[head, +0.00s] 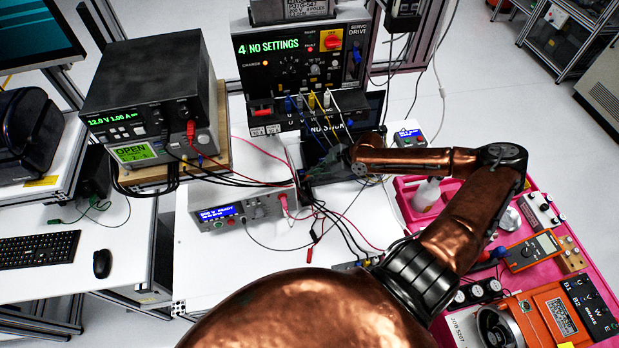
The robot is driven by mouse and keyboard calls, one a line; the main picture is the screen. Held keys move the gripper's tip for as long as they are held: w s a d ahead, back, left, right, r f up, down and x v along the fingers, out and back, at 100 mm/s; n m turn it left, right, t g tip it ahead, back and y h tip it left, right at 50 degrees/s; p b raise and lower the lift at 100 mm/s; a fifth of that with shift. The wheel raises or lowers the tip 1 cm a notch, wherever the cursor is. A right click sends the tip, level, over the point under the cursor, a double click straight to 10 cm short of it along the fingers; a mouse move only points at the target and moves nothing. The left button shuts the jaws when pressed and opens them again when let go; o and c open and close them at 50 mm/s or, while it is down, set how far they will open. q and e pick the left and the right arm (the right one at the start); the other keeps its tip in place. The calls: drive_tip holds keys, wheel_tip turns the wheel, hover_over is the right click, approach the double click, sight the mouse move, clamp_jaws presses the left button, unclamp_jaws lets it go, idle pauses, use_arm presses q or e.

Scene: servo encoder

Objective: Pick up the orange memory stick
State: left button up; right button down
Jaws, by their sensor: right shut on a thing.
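My right gripper (318,168) reaches in from the right over the white bench, in front of the servo drive (290,60). It is dark and blends into the dark screen and cables behind it. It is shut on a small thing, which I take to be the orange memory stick. The stick itself is hidden by the fingers, and I cannot make out any orange there. The servo drive's display reads "4 NO SETTINGS", with several coloured leads plugged in below it. My left gripper is not in view.
A black power supply (150,95) stands at the left on a wooden board. A grey meter (242,212) sits on the bench, with red and black leads trailing around it.

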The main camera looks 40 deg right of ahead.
drive_tip(key=s+d+r+g+h+p, duration=0.1)
drive_tip(key=s+d+r+p, duration=0.2)
drive_tip(key=s+d, duration=0.4)
drive_tip(key=s+d+r+g+h+p, duration=0.1)
drive_tip(key=s+d+r+p, duration=0.1)
drive_tip(key=s+d, duration=0.4)
drive_tip(key=shift+s+d+r+g+p, duration=0.4)
drive_tip(key=shift+s+p, duration=0.45)
drive_tip(key=shift+s, duration=1.35)
drive_tip(key=shift+g+y, duration=0.3)
drive_tip(key=shift+g, duration=0.6)
drive_tip(key=shift+w+a+f+b, duration=1)
drive_tip(key=shift+w+a+b, duration=1.6)
drive_tip(key=shift+a+b, duration=0.35)
drive_tip(key=shift+w+a+f+b, duration=1)
drive_tip(key=shift+w+a+b, duration=1.6)
drive_tip(key=shift+a+b, duration=0.35)
drive_tip(key=shift+w+a+f+b, duration=1)
drive_tip(key=shift+w+a+b, duration=1.6)
drive_tip(key=shift+a+b, duration=0.3)
drive_tip(key=shift+d, duration=0.1)
